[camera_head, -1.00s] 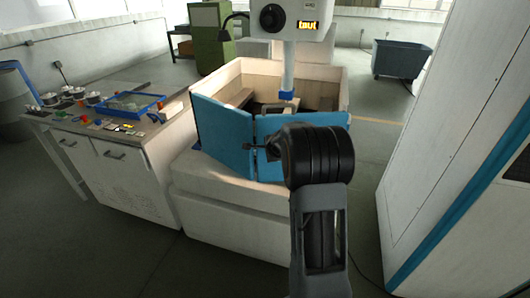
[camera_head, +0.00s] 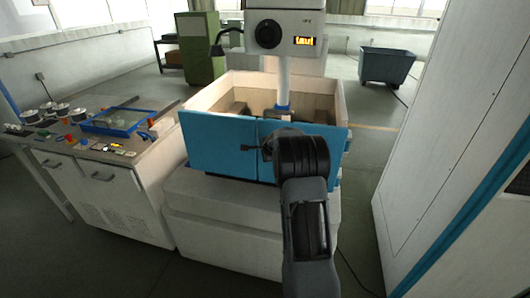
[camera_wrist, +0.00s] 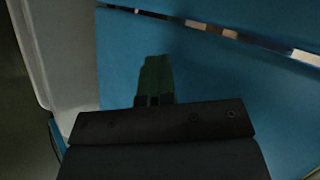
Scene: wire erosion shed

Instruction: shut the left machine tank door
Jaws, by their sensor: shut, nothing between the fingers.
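The machine tank (camera_head: 205,90) is an open-topped, pale box with two blue door panels across its front. The left door (camera_head: 215,145) stands nearly in line with the tank front and with the right blue panel (camera_head: 325,135). My gripper (camera_head: 258,149) is shut and empty, close in front of the left door's inner edge. In the wrist view the shut fingers (camera_wrist: 155,78) lie over blue door (camera_wrist: 100,70); I cannot tell whether they touch it. A narrow slit with light patches runs between blue surfaces there. My wrist hides part of the right panel.
A worktop cabinet (camera_head: 110,205) with spools and a blue-framed tray (camera_head: 120,122) stands close on the left. A tall white cabinet (camera_head: 430,150) stands on the right. The machine head (camera_head: 285,30) hangs above the tank. A grey bin (camera_head: 387,66) is behind.

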